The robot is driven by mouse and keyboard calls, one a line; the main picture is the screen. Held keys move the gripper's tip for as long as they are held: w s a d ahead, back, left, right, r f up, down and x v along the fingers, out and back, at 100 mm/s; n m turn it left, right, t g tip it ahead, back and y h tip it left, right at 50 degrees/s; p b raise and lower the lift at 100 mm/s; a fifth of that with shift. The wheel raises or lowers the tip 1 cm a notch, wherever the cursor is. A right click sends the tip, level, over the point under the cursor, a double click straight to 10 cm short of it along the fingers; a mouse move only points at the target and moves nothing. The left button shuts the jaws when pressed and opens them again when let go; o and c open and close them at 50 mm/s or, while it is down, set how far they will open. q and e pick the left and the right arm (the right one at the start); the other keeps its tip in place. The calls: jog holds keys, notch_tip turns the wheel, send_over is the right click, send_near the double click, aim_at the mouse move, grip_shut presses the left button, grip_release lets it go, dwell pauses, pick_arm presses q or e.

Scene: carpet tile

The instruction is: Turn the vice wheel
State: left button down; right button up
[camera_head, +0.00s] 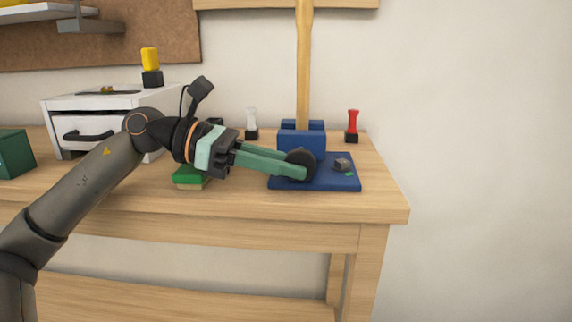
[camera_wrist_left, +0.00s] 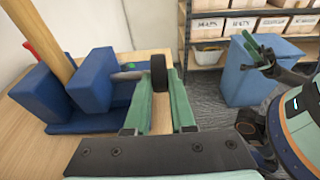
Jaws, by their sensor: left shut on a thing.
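A blue vice (camera_head: 302,141) with a blue base plate (camera_head: 335,182) stands near the right end of the workbench. A wooden beam (camera_head: 304,70) stands upright in it. The vice's dark round wheel (camera_head: 302,161) faces the front. My left gripper (camera_head: 300,168) reaches in from the left, its green fingers shut on the wheel. In the left wrist view the wheel (camera_wrist_left: 158,73) sits edge-on between the two fingertips. The vice jaws (camera_wrist_left: 92,80) show to the left there. My right gripper (camera_wrist_left: 262,55) appears at the right of the wrist view, too small to judge its fingers surely.
The wooden workbench (camera_head: 230,200) carries a white drawer unit (camera_head: 75,105), a green-topped sponge-like block (camera_head: 190,178), a red-handled tool (camera_head: 352,125) and a white-handled one (camera_head: 251,122). The wrist view shows a blue bin (camera_wrist_left: 247,80) and shelves with boxes beyond the bench.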

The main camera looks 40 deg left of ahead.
pick_arm(q)
jog(key=c, duration=0.8)
grip_release()
jog(key=shift+o, duration=0.2)
jog(key=shift+s+a+r, duration=0.2)
jog(key=shift+s+a, duration=0.05)
jog(key=shift+a, duration=0.2)
jog(key=p+v, duration=0.1)
jog(key=v, duration=1)
jog(key=shift+a, duration=0.2)
